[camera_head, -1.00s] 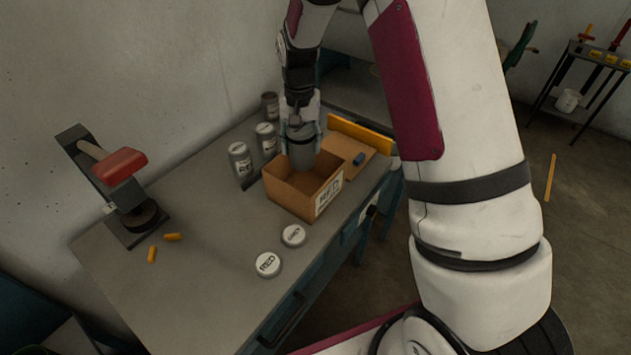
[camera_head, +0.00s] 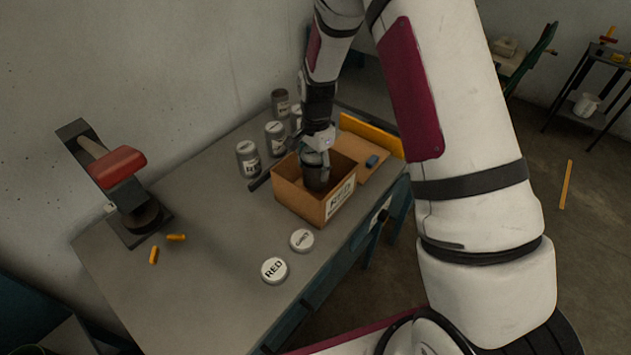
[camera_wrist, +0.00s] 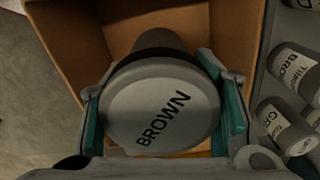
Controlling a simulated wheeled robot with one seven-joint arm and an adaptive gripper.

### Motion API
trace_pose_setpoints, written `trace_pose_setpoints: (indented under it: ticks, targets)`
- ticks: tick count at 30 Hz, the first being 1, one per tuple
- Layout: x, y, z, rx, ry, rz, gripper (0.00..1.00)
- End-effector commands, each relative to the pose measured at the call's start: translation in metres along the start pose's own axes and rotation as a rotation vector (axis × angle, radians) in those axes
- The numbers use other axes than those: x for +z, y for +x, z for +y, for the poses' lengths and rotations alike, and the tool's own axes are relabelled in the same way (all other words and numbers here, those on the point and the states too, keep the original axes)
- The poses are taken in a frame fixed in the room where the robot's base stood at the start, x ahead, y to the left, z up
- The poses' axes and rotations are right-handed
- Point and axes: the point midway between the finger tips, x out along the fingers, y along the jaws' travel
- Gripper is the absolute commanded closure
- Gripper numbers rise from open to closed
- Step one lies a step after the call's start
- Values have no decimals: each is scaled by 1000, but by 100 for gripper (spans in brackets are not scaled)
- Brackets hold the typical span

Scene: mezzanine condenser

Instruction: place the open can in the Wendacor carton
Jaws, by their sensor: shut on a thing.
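My gripper (camera_head: 317,152) is shut on a dark grey can (camera_head: 316,178), with its lower part inside the open cardboard carton (camera_head: 297,204). The wrist view shows the can's round, pale grey end (camera_wrist: 160,110) printed BROWN between the teal-padded fingers (camera_wrist: 155,88). That end looks closed. The carton's walls (camera_wrist: 70,40) surround the can's far side in that view. I cannot tell whether the can touches the carton's floor. The carton's front label shows large print like RED; I cannot read Wendacor on it.
Several labelled cans (camera_head: 248,160) stand behind and left of the carton. Two round lids (camera_head: 274,270) lie in front, one marked RED. A yellow bar (camera_head: 372,135) stands behind right.

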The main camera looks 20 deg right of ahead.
Motion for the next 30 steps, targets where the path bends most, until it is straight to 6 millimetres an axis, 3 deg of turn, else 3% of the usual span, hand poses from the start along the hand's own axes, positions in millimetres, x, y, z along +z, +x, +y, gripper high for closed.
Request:
trace_pose_setpoints:
  ticks: [13, 26, 27, 30]
  targets:
    - [0, 49, 1, 0, -3, 0, 93]
    - [0, 56, 0, -1, -3, 1, 93]
    - [0, 56, 1, 0, -2, 0, 44]
    - [0, 56, 1, 0, -2, 0, 26]
